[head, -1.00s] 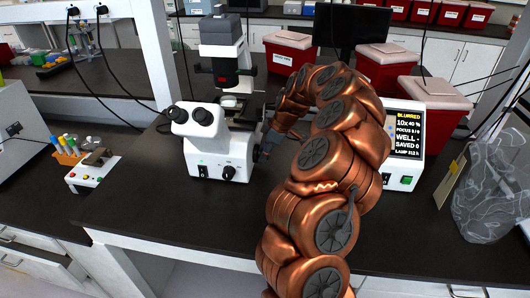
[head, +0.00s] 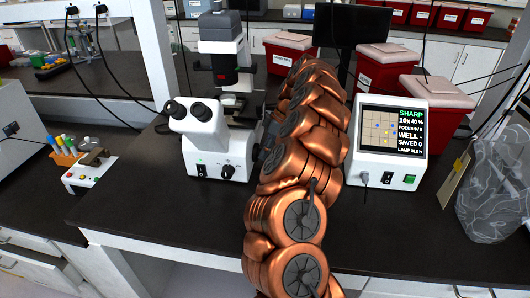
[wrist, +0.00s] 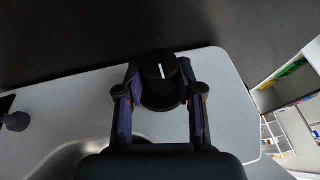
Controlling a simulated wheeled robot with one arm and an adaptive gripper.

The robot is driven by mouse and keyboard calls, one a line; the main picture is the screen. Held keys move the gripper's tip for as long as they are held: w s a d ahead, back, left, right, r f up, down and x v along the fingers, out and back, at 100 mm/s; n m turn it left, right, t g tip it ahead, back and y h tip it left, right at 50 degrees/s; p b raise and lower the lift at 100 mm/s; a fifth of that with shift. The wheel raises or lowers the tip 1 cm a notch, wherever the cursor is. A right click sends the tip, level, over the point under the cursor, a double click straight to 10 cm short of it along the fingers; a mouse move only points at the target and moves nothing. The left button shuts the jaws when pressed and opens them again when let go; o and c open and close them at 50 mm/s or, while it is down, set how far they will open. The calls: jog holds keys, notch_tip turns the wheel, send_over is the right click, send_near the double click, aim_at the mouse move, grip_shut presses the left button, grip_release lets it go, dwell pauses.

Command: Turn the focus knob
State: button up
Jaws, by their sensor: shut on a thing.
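The focus knob (wrist: 158,74) is round and black with a white index line, upright with a very slight tilt in the wrist view. My gripper (wrist: 160,88) is shut on it, one finger on each side. The screen (head: 391,132) to the right reads SHARP in green, with 10x and a dotted grid picture.
A small control box (head: 90,175) with colored tubes stands left of the microscope. Red bins (head: 385,75) stand behind the screen. The black bench (head: 150,215) is bare in front of the microscope.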

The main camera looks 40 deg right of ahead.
dwell(0.3)
jog(key=o, duration=1.2)
jog(key=shift+c, duration=0.2)
jog(key=shift+r, duration=0.15)
jog(key=v, duration=1.1)
jog(key=shift+d+r, duration=0.2)
jog(key=shift+d, duration=0.05)
jog(key=shift+r, duration=0.1)
